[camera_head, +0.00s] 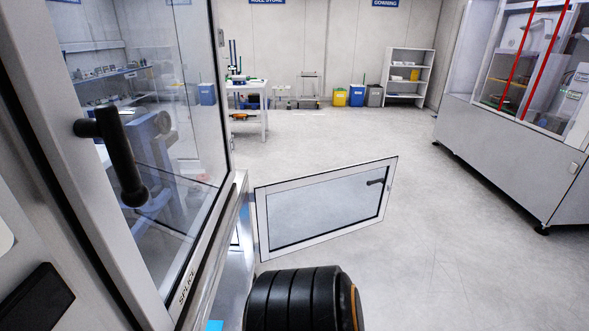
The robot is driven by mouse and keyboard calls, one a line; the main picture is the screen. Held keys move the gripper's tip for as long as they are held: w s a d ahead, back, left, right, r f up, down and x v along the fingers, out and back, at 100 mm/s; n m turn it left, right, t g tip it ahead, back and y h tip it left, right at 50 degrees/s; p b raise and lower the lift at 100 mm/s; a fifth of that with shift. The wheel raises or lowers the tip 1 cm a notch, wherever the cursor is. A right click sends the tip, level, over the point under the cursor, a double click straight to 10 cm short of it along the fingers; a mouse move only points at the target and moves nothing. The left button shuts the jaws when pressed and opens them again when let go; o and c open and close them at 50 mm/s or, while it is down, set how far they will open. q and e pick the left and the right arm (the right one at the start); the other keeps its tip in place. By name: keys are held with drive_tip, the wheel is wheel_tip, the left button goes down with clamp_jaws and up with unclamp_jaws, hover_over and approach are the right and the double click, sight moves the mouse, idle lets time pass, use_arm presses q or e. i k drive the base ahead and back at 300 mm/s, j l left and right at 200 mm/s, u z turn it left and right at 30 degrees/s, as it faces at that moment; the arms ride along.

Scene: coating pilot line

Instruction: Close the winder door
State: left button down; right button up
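A low door (262,221) with a pale metal frame and a clear pane stands open in the middle of the view, swung out from the machine on the left. Its hinge side appears to be at the left, by the machine's edge. A small black handle (375,182) sits near its free right edge. No label on it can be read, but it fits the winder door. Neither gripper shows; a black ribbed part of my arm comes up at the bottom middle, apart from the door in the picture.
The machine's tall glass door (190,110), marked SPLICE, has a large black handle (120,160) at the near left. A grey cabinet (510,155) stands at the right. A white table (247,104), bins (357,95) and shelf (408,75) are at the back. The floor right of the low door is clear.

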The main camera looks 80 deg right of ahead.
sight(260, 191)
drive_tip(key=k+l+z, duration=0.1)
drive_tip(key=z, duration=0.35)
drive_tip(key=k+l+z, duration=0.25)
drive_tip(key=z, duration=2.05)
drive_tip(key=i+l+z, duration=0.6)
drive_tip(key=i+z, duration=0.15)
drive_tip(key=i, duration=0.25)
drive_tip(key=i+l+z, duration=0.1)
drive_tip(key=i+z, duration=0.25)
drive_tip(key=i, duration=0.2)
drive_tip(key=i+l+u, duration=0.1)
drive_tip(key=i+u, duration=0.15)
drive_tip(key=i, duration=0.2)
drive_tip(key=i+l+u, duration=0.25)
drive_tip(key=i, duration=0.2)
drive_tip(key=i+l+u, duration=0.25)
drive_tip(key=i, duration=0.2)
drive_tip(key=i+j, duration=0.05)
drive_tip(key=j, duration=0.05)
